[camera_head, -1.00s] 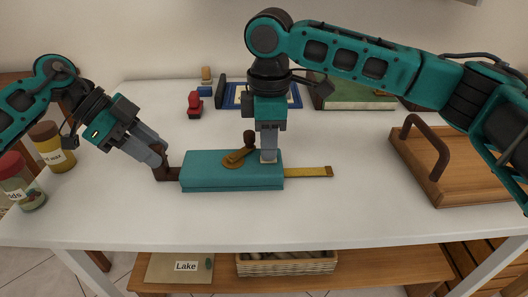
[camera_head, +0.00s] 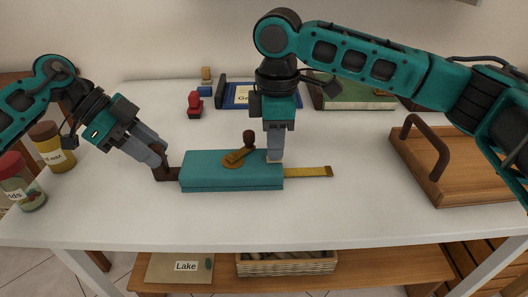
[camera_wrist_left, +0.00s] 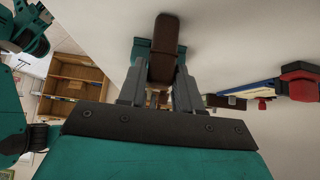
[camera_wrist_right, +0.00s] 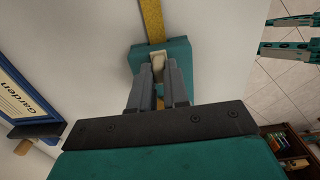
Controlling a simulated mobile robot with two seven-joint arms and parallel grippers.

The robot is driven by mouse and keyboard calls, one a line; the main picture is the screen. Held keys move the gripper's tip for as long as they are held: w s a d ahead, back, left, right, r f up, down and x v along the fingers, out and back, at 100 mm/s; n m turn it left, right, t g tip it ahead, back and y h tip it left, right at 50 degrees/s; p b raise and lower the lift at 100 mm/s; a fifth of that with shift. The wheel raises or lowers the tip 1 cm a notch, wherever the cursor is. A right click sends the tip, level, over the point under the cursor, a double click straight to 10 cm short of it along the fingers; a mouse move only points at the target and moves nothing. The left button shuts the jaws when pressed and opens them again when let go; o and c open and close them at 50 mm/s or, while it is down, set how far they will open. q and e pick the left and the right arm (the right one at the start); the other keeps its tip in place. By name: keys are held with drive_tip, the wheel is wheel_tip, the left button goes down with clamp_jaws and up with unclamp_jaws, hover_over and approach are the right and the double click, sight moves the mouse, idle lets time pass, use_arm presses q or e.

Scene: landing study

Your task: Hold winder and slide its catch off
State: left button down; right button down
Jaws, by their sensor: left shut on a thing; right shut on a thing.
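The winder (camera_head: 215,178) is a flat teal case lying on the white table, with a brown crank (camera_head: 238,156) on top and a yellow tape (camera_head: 308,171) running out of its right end. My left gripper (camera_head: 162,158) is shut on the winder's dark brown grip at its left end; the grip (camera_wrist_left: 163,50) shows between the fingers in the left wrist view. My right gripper (camera_head: 274,158) points straight down, shut on the small cream catch (camera_wrist_right: 158,66) on top of the case near the tape end. The fingers hide part of the catch.
A wooden tray with a brown handle (camera_head: 425,150) stands at the right. Jars (camera_head: 52,147) stand at the left edge. A red object (camera_head: 194,104), a blue-framed sign (camera_head: 245,95) and a green book (camera_head: 358,92) are at the back. The table front is clear.

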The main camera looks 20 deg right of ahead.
drive_tip(key=shift+d, duration=0.15)
drive_tip(key=c, duration=1)
unclamp_jaws()
drive_tip(key=shift+c, duration=0.2)
drive_tip(key=shift+r, duration=0.1)
wheel_tip(320, 180, up, 12)
